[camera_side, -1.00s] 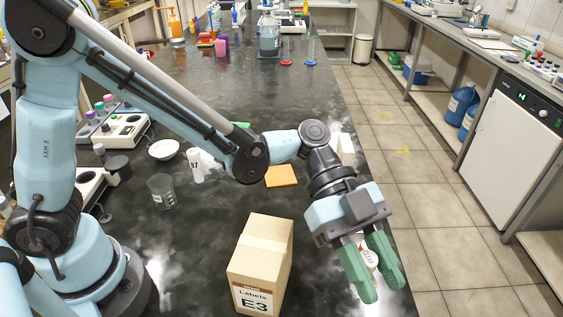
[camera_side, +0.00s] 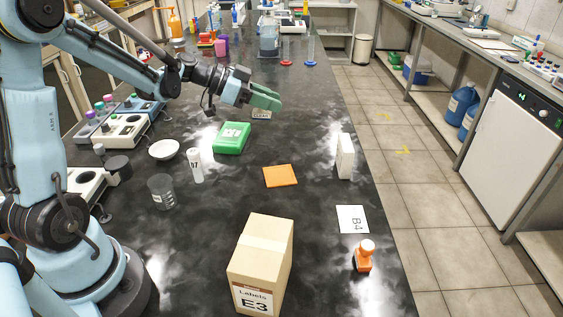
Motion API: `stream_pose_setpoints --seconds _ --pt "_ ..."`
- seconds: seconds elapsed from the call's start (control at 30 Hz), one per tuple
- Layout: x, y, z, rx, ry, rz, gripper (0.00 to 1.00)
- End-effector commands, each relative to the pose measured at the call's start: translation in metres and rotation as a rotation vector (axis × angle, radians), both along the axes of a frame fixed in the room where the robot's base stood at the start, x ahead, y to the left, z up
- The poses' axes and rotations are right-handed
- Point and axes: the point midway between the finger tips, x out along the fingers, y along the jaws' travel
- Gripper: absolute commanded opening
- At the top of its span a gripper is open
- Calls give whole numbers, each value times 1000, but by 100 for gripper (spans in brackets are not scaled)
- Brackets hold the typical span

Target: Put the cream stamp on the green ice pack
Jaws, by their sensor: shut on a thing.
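The green ice pack (camera_side: 232,138) lies flat on the dark bench, left of the orange square, with white marking on its top. My gripper (camera_side: 266,102) has green fingers and is above the bench, up and to the right of the ice pack. It is shut on a small pale, lettered thing (camera_side: 261,114) that shows just below the fingers. This looks like the cream stamp, but the fingers hide most of it. The held thing is apart from the ice pack in the picture.
An orange stamp (camera_side: 364,258) stands at the front right near a white B4 card (camera_side: 352,219). A tan labels box (camera_side: 261,262), orange square (camera_side: 280,176), white box (camera_side: 346,156), white vial (camera_side: 195,166), beaker (camera_side: 161,191) and white dish (camera_side: 164,150) stand around.

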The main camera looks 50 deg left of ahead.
Motion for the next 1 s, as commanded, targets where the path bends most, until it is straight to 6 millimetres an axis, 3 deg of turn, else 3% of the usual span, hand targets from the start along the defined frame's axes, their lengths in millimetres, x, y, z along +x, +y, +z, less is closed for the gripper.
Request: stream_pose_setpoints --seconds 0.1,0.27,0.8,1.0 --pt "-2 24 2 0 -2 62 2" --pt "-3 41 -2 -1 -1 88 2" --pt "6 131 -57 -1 -1 86 2" --pt "8 147 -67 -1 -2 83 2"
